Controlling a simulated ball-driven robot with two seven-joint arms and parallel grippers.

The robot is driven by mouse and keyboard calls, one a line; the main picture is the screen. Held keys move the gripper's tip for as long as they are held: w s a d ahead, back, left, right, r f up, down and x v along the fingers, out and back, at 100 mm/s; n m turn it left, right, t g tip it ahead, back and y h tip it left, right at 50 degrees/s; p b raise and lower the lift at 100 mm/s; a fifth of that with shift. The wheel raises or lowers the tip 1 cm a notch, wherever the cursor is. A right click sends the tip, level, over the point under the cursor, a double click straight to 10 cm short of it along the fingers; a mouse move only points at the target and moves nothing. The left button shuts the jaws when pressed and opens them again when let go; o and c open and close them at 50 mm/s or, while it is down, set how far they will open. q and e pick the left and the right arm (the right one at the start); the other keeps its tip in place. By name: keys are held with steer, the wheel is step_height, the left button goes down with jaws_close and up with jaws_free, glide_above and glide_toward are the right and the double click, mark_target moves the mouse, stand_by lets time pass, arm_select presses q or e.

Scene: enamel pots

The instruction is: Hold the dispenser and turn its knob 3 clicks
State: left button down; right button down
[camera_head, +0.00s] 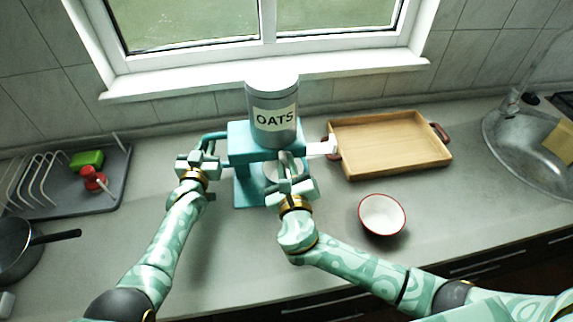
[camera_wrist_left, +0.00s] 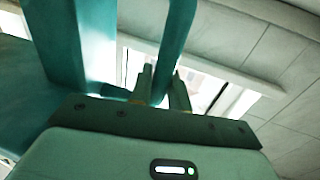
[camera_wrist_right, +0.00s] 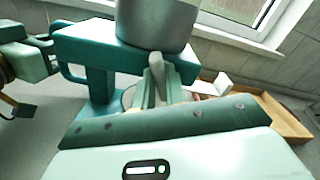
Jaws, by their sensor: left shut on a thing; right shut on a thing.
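The teal dispenser (camera_head: 240,150) stands on the counter with a grey canister (camera_head: 262,100) labelled OATS on top. My left gripper (camera_head: 204,152) is shut on the teal handle at the dispenser's left side; in the left wrist view the handle bar (camera_wrist_left: 176,40) runs between the fingers. My right gripper (camera_head: 289,162) is at the dispenser's front, below the canister. In the right wrist view its fingers (camera_wrist_right: 164,78) are shut on the knob, which they mostly hide. A white piece (camera_head: 322,148) sticks out at the dispenser's right side.
A wooden tray (camera_head: 390,145) lies to the right, and a white bowl with a red rim (camera_head: 382,215) stands in front of it. A dish rack (camera_head: 60,190) and a black pan (camera_head: 20,250) are at the left. A sink (camera_head: 530,145) is at the far right.

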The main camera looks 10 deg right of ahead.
arm_select(q)
steer(key=shift+a, duration=0.1)
arm_select(e)
steer(key=n, duration=2)
steer(key=f+n, duration=0.1)
steer(key=n, duration=1)
steer(key=shift+d+f, duration=0.1)
steer(key=shift+d, duration=0.05)
stand_by(0.6)
stand_by(0.4)
